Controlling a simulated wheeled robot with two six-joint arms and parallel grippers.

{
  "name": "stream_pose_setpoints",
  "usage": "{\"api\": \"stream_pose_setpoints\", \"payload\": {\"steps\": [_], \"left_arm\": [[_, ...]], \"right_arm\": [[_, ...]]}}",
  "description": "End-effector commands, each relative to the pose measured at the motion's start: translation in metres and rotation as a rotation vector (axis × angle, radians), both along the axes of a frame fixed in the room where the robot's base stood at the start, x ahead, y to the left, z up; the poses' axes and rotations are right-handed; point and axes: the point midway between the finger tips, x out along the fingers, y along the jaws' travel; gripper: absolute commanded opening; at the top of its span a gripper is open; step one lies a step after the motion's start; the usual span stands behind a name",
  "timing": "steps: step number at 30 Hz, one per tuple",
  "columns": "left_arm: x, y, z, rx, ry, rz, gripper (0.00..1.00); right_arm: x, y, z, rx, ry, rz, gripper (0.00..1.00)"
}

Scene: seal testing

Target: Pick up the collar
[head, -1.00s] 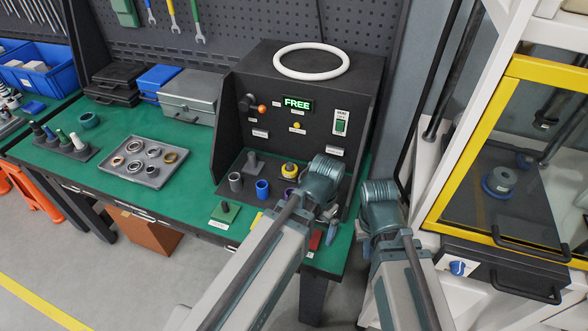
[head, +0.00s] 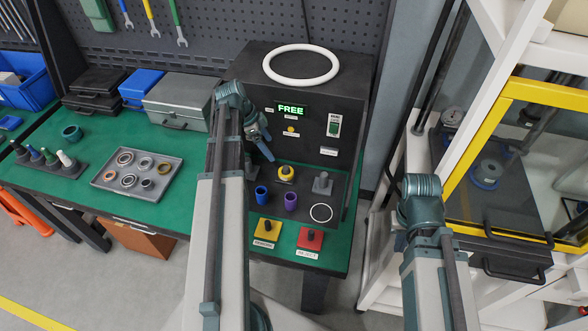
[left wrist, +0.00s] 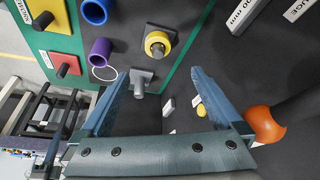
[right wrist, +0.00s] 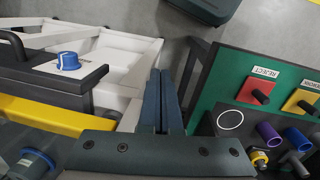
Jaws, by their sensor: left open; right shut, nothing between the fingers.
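Two hollow cylinders, blue (head: 261,195) and purple (head: 291,200), stand on the dark pad of the test station; the frames do not show which piece is called the collar. They also show in the left wrist view, blue (left wrist: 95,10) and purple (left wrist: 100,52). A yellow round fitting (head: 286,174) and a grey post on a square base (head: 323,183) are behind them. My left gripper (head: 266,152) is open and empty above the pad's left part, hiding what lies behind it. My right gripper (right wrist: 160,72) is shut and empty, right of the bench.
The black test box (head: 345,95) with a lit FREE display rises behind the pad. An orange knob (left wrist: 265,125) is close beside my left finger. A white ring (head: 321,212) lies on the pad; yellow (head: 268,229) and red (head: 310,239) button plates are in front. A ring tray (head: 138,174) is left.

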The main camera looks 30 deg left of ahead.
Motion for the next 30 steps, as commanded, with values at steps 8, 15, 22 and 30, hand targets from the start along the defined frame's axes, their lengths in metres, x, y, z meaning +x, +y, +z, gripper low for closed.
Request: {"api": "stream_pose_setpoints", "payload": {"steps": [8, 15, 22, 30], "left_arm": [[0.001, 0.001, -0.006, 0.0, -0.005, -0.004, 1.0], [0.006, -0.008, -0.034, 0.0, -0.004, -0.005, 1.0], [0.014, -0.019, -0.067, 0.001, -0.003, -0.004, 1.0], [0.019, -0.025, -0.081, 0.001, -0.003, -0.004, 1.0]], "right_arm": [[0.0, 0.0, -0.006, 0.0, 0.0, 0.0, 0.0], [0.0, 0.0, -0.034, 0.0, 0.0, 0.0, 0.0], [0.0, 0.0, -0.067, 0.0, 0.0, 0.0, 0.0], [0.0, 0.0, -0.081, 0.0, 0.0, 0.0, 0.0]]}}
